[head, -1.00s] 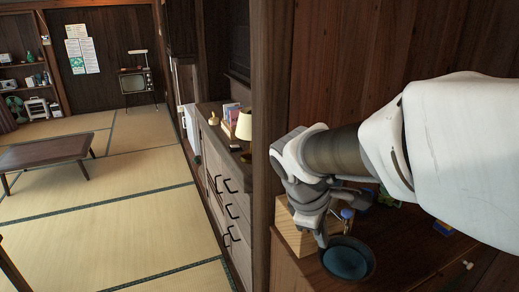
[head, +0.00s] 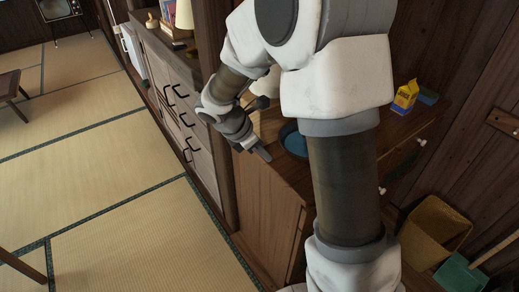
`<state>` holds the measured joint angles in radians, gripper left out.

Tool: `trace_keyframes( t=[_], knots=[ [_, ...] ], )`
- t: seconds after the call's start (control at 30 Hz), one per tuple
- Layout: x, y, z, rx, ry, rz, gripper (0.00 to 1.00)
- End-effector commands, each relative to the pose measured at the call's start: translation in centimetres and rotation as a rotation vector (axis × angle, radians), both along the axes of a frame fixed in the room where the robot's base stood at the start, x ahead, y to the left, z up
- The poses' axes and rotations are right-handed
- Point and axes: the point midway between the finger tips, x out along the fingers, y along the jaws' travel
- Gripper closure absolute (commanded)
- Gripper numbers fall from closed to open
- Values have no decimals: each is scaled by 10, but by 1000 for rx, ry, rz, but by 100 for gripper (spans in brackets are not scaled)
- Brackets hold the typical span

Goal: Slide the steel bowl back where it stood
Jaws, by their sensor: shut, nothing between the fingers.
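A round bowl (head: 293,140) with a blue inside stands on the wooden cabinet top near its front-left edge. It is the only bowl I see, and it looks blue rather than bare steel. My arm covers its right part. My gripper (head: 262,154) is shut and empty. It points down to the right, just left of the bowl, by the cabinet's front edge. I cannot tell whether the fingertips touch the bowl.
A yellow and blue carton (head: 404,98) stands farther back on the cabinet top (head: 398,130). A wooden block (head: 269,122) shows partly behind my gripper. A drawer chest (head: 172,88) stands at left. A yellowish bin (head: 436,232) sits at right.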

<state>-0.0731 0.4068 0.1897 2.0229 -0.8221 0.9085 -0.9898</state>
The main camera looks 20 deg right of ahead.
Motion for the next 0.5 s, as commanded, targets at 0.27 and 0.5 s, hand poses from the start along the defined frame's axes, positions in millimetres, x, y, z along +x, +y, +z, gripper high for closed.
trace_keyframes(
  t=[0.27, 0.5],
  knots=[
    [8, -35, -40, 1, -3, -7, 100],
    [15, -58, -39, 1, -2, -3, 100]
  ],
)
